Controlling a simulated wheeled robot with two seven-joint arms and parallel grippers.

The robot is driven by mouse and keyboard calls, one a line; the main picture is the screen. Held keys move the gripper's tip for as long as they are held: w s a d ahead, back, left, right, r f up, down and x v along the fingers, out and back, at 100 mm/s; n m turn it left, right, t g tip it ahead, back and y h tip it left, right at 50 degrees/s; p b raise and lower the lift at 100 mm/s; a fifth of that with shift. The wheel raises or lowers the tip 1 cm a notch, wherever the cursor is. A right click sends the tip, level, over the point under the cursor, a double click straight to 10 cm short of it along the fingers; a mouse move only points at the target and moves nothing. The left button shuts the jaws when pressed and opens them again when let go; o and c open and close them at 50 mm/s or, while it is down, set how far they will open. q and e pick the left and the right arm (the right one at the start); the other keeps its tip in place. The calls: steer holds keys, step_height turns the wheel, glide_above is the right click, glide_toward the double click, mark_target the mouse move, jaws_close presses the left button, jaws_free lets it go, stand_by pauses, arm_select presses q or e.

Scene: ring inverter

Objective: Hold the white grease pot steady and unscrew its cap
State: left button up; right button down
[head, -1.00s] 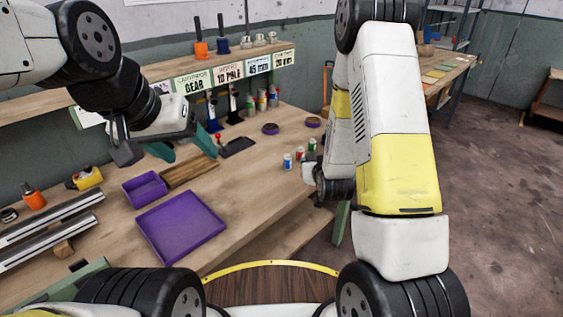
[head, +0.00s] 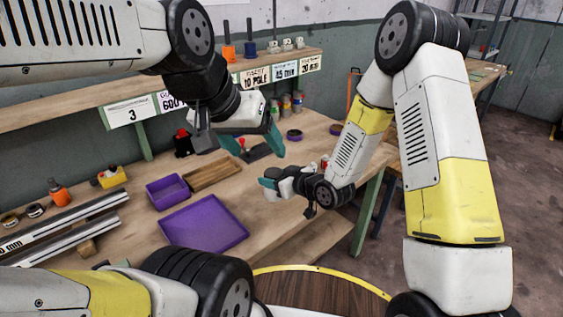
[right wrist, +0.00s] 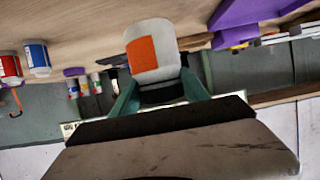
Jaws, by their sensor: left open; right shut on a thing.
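The white grease pot (right wrist: 152,48) has an orange label and sits between the teal fingers of my right gripper (right wrist: 159,88) in the right wrist view. A dark part, perhaps its cap, shows between the fingers; its edges are hard to make out. In the head view my right gripper (head: 268,184) is over the bench's front area, shut on the pot, whose white side (head: 272,195) only partly shows. My left gripper (head: 274,143) is open and empty, above and behind the right one, apart from the pot.
A purple tray (head: 205,226), a purple bin (head: 168,190) and a wooden tray (head: 212,174) lie left of the right gripper. Red-labelled (right wrist: 37,58) and blue-labelled (right wrist: 10,68) cans stand nearby. Metal rails (head: 65,228) lie at left. The shelf (head: 88,108) runs behind.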

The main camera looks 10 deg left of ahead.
steer(key=shift+w+a+f, duration=0.5)
steer(key=shift+w+f, duration=0.25)
steer(key=shift+w, duration=1.1)
steer(key=shift+w+a+f, duration=0.55)
steer(key=shift+w+f, duration=0.2)
steer(key=shift+w, duration=1.05)
steer(key=shift+w+a+f, duration=0.5)
steer(key=shift+w+f, duration=0.25)
steer(key=shift+w, duration=1.1)
steer(key=c, duration=0.6)
jaws_free()
steer(key=shift+f, duration=0.15)
steer(key=shift+o, duration=0.2)
